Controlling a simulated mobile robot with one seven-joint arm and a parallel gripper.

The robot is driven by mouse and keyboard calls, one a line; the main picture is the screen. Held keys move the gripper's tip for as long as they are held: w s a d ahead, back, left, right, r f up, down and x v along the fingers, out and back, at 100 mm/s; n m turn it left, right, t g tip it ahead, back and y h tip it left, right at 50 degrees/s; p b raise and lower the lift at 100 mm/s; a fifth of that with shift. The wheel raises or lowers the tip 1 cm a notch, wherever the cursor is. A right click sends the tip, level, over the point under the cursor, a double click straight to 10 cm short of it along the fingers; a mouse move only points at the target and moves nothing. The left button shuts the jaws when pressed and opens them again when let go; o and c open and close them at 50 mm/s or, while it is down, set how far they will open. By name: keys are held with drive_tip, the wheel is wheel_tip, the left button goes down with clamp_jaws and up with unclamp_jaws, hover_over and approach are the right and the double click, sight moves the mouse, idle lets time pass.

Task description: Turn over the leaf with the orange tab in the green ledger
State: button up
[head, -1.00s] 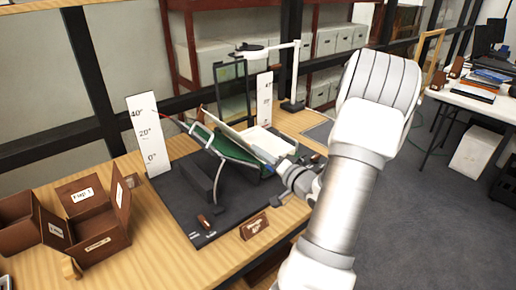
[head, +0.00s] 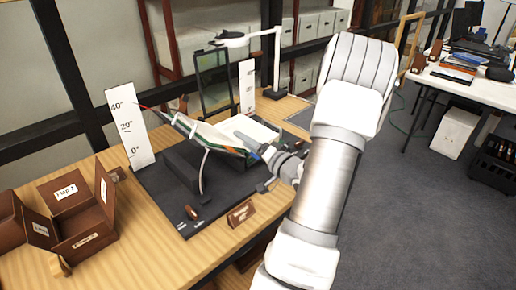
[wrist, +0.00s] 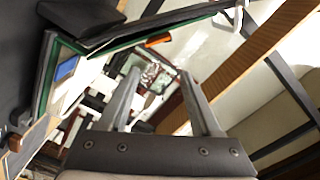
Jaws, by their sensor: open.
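The green ledger (head: 222,150) lies open on the dark mat, its left side propped up at a slant and white pages (head: 258,128) showing at its right. My gripper (head: 242,141) is at the ledger's near right side, close to the pages. In the wrist view, my gripper (wrist: 160,76) has its two fingers spread with nothing between them. The orange tab (wrist: 158,40) shows beyond the fingertips, apart from them, on a dark green-edged border.
A white angle scale (head: 130,128) stands left of the ledger, another (head: 246,85) behind it. A thin white curved support (head: 203,172) rises in front. Brown boxes (head: 75,215) stand at left. A lamp (head: 277,60) stands behind.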

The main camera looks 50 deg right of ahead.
drive_tip(key=s+a+p, duration=0.1)
drive_tip(key=s+a, duration=0.1)
drive_tip(key=s, duration=1.5)
